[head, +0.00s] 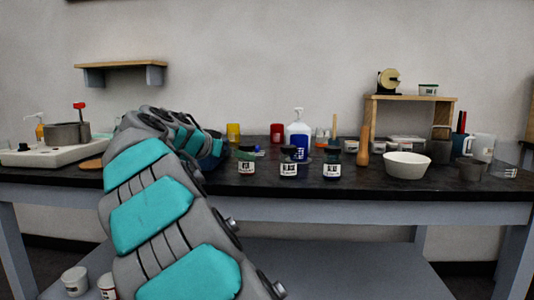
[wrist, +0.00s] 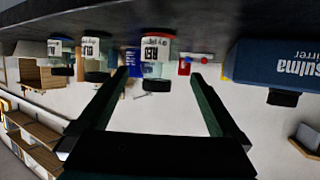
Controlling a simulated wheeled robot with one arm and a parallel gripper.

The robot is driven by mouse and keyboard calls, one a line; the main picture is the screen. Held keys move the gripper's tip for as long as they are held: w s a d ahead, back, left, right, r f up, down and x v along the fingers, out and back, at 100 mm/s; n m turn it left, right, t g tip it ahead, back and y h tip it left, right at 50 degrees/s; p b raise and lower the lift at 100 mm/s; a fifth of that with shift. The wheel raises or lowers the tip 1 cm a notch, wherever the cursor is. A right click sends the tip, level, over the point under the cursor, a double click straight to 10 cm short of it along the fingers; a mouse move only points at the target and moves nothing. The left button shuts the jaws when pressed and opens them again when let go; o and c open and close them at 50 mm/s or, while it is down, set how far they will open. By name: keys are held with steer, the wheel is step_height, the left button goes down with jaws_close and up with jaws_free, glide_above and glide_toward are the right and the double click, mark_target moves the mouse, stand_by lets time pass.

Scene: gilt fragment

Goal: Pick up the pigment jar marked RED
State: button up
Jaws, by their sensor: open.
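In the wrist view, which is upside down, a small glass jar with a black lid and white label that appears to read RED (wrist: 156,60) hangs from the dark tabletop at the top. My gripper (wrist: 157,86) is open, and the jar shows between its two fingertips, with nothing held. I cannot tell how far the fingers are from it. In the head view this appears to be the leftmost of three similar jars (head: 247,161), label too small to read. My gripper's fingers are hidden behind my arm there.
Similar jars stand beside it, a middle one (head: 288,163) and a right one (head: 332,164). A dark blue stirrer (wrist: 280,65) stands close on the other side. A blue-labelled pump bottle (head: 299,138), a pestle (head: 363,146) and a white bowl (head: 407,165) are also on the bench.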

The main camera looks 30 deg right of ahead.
steer(key=x, duration=0.4)
steer(key=shift+s+d+r, duration=0.2)
steer(key=shift+r, duration=0.05)
steer(key=shift+p+x, duration=0.75)
steer(key=shift+x, duration=2)
steer(key=shift+w+a+f, duration=0.1)
steer(key=shift+a, duration=0.05)
steer(key=shift+c, duration=0.2)
steer(key=c, duration=1.5)
jaws_close()
steer(key=shift+r, duration=0.2)
